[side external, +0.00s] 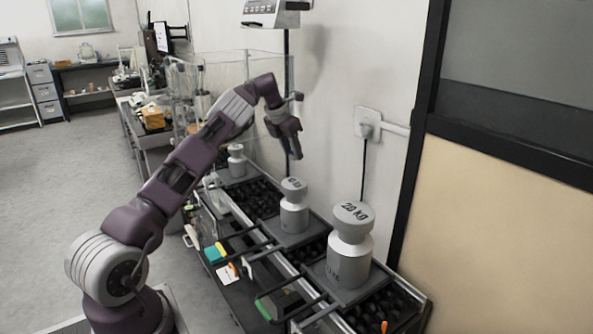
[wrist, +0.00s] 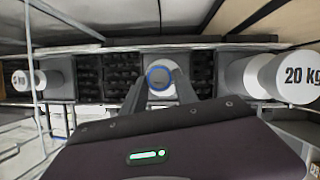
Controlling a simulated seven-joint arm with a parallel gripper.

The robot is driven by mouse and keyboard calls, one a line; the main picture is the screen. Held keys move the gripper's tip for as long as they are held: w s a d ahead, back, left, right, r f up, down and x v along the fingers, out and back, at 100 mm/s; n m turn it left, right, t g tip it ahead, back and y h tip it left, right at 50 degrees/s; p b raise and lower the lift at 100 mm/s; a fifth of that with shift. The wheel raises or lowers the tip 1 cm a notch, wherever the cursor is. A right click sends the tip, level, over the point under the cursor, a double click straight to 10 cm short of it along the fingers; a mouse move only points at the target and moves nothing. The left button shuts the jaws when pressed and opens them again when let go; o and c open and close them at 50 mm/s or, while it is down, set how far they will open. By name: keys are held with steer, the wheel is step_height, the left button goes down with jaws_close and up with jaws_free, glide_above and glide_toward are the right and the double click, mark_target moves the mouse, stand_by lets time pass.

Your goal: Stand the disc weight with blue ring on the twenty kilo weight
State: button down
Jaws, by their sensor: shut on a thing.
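The disc weight with blue ring (wrist: 158,77) shows in the wrist view between the fingertips of my gripper (wrist: 159,88). My gripper is shut on it. In the side view my gripper (side external: 297,152) points down, above and behind the middle weight; the disc cannot be made out there. The twenty kilo weight (side external: 348,258) is a large grey knobbed cylinder standing upright at the near end of the bench, marked 20 KG on top. It lies right of and below my gripper, clear of it. It also shows at the right edge of the wrist view (wrist: 288,78).
A middle grey weight (side external: 294,216) and a smaller one (side external: 237,168) stand farther along the bench. Black rails (side external: 275,247) run along its front. A wall socket (side external: 368,122) with a cable is behind the twenty kilo weight. The air above that weight looks clear.

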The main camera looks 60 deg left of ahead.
steer(key=w+d+r, duration=0.3)
steer(key=d+r, duration=0.1)
steer(key=d, duration=0.8)
steer(key=r, duration=0.2)
glide_above(355, 210)
steer(key=a, duration=0.1)
steer(key=f, duration=0.3)
steer(key=s+d+f, duration=0.1)
steer(key=f, duration=0.6)
steer(key=shift+s+d, duration=0.25)
steer(key=shift+s, duration=0.05)
steer(key=shift+f, duration=0.15)
steer(key=c, duration=0.9)
jaws_free()
steer(key=shift+f, duration=0.15)
steer(key=shift+c, duration=0.2)
